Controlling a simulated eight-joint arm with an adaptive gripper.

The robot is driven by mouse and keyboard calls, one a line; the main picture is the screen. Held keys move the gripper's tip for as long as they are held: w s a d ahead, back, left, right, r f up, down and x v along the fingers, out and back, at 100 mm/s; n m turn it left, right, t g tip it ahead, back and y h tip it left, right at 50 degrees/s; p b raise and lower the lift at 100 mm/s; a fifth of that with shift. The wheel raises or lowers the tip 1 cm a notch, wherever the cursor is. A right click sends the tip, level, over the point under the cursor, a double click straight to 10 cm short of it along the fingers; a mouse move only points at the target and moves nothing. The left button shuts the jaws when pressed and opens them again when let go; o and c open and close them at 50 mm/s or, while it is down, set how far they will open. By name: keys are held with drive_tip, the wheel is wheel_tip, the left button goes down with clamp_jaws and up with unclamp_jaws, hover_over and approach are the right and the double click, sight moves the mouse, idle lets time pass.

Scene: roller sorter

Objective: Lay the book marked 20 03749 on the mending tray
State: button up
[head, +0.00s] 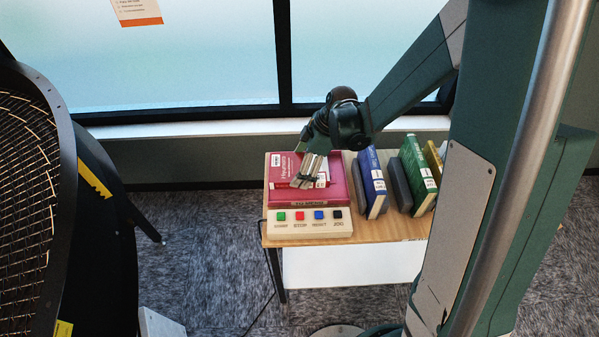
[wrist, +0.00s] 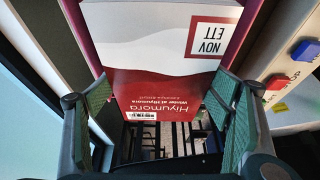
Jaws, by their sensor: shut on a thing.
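My gripper (head: 312,172) is at the book. In the wrist view, my gripper (wrist: 160,108) has its green-padded fingers at the book's two sides, shut on it. The book (wrist: 145,80) shows a white barcode label near its lower edge; its number is too small to read. Crimson sides of the tray (wrist: 243,38) flank it. I cannot tell whether the book touches the tray floor.
A panel (head: 310,233) with green, red, blue and black buttons stands right in front of the tray. A dark machine (head: 95,210) with a mesh stands at left.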

drive_tip(key=shift+f, duration=1.45)
drive_tip(key=o, duration=1.1)
drive_tip(key=shift+r, duration=0.15)
drive_tip(key=shift+p+v, duration=0.4)
drive_tip(key=shift+v, duration=5.45)
drive_tip(key=shift+d, duration=0.1)
